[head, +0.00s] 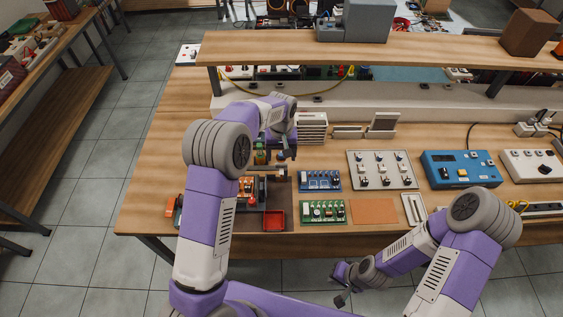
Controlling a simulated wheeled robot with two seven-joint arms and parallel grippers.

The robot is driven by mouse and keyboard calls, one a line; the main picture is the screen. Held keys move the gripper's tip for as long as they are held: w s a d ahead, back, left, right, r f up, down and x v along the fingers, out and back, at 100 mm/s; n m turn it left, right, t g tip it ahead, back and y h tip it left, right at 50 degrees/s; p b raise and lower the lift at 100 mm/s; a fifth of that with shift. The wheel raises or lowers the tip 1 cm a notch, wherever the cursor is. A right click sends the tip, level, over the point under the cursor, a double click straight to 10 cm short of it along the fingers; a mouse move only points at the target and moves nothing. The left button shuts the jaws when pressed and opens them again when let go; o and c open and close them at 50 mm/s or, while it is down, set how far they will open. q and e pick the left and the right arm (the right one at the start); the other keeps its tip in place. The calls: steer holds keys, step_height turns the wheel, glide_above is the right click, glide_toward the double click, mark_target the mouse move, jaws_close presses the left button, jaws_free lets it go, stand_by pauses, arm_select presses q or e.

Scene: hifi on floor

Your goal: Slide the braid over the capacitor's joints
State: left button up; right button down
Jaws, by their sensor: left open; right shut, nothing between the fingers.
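A green circuit board (323,211) with several components lies near the bench's front edge; its joints are too small to make out. A blue circuit board (320,180) lies just behind it. I cannot tell which part is the capacitor, and I cannot pick out the braid. My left gripper (281,158) is open and points down above the bench, behind and left of the blue board, partly hidden by my own arm. My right gripper (341,286) is shut and empty, low in front of the bench and apart from the boards.
A red tray (274,219) is left of the green board. An orange-brown mat (374,211) lies to its right. A white panel with knobs (382,170) and a blue instrument (462,169) stand further right. A raised wooden shelf (290,50) spans the back.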

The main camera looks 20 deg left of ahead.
mark_target(281, 164)
arm_select(q)
steer(key=shift+f, duration=2.3)
steer(key=shift+w, duration=0.1)
steer(key=shift+c, duration=0.4)
jaws_close()
